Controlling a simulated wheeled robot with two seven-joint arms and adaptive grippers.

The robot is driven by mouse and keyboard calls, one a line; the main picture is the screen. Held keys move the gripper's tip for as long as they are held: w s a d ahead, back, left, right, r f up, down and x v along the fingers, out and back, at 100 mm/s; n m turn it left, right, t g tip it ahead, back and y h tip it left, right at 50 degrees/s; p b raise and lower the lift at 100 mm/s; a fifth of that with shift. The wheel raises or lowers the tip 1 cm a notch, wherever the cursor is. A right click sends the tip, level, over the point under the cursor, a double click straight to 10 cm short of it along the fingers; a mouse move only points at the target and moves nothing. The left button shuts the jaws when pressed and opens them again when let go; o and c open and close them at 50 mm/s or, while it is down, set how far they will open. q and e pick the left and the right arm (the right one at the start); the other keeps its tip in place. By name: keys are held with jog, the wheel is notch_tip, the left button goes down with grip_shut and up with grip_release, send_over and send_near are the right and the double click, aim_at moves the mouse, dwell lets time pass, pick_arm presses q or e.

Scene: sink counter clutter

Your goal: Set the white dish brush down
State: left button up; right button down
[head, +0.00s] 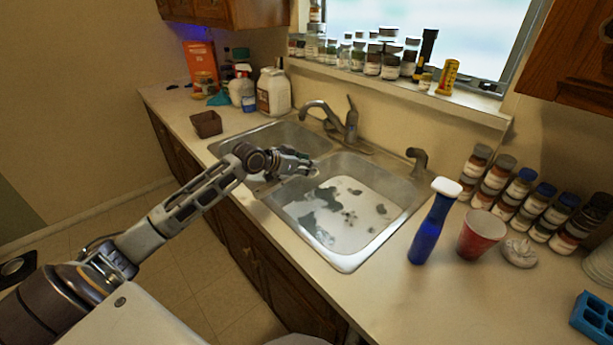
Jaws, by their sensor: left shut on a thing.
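My left gripper (300,162) reaches in from the left and hangs over the sink near the divider between the two basins. It is shut on the white dish brush (313,171), of which only a small pale part shows by the fingertips. The rest of the brush is hidden by the gripper or too small to make out. I cannot tell whether the brush touches the sink. My right gripper is not in view.
The right basin (390,188) holds cloudy water with dark patches. A faucet (345,125) stands behind the divider. A brown box (207,124) sits left. The front right counter (420,300) is clear.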

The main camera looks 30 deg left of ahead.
pick_arm(q)
notch_tip(320, 180, down, 4)
jog(key=shift+f, duration=0.9)
dwell(0.3)
